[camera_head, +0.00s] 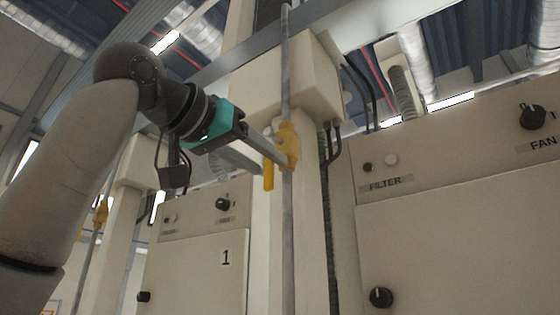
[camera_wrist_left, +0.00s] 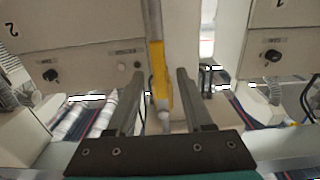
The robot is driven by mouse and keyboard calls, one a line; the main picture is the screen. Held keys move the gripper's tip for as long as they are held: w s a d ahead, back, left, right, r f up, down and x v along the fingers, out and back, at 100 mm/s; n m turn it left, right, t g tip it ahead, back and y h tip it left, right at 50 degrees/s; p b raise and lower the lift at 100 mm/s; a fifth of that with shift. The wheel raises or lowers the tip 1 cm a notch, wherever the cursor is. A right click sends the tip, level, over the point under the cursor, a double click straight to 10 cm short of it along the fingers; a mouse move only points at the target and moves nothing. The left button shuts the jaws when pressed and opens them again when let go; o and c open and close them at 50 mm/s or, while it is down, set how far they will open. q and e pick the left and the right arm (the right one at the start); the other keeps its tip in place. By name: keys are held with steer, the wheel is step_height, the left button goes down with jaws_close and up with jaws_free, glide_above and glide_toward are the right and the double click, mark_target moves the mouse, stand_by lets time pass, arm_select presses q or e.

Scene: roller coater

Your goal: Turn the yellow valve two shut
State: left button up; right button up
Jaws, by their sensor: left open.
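A yellow valve (camera_head: 288,145) sits on a thin grey vertical pipe, with its yellow handle (camera_head: 268,176) hanging down beside and roughly along the pipe. My left gripper (camera_head: 274,164) reaches in from the left at the valve, its fingers around the handle's upper part. In the left wrist view, which is upside down, the yellow handle (camera_wrist_left: 159,70) lies between the two spread fingers with a gap on each side. The left gripper is open and holds nothing. Whether a finger touches the valve body cannot be told. My right gripper is not in view.
Another yellow valve (camera_head: 101,212) is on a pipe at the far left. A cabinet marked 1 (camera_head: 200,260) stands behind. A panel with FILTER and FAN labels (camera_head: 450,170) fills the right. A beige box (camera_head: 285,80) sits behind the pipe above the valve.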

mark_target(271, 166)
arm_select(q)
steer(key=p+x, duration=0.1)
steer(key=x, duration=0.4)
steer(key=shift+w+d+p, duration=0.15)
steer(key=shift+p, duration=0.2)
jaws_close()
stand_by(1.1)
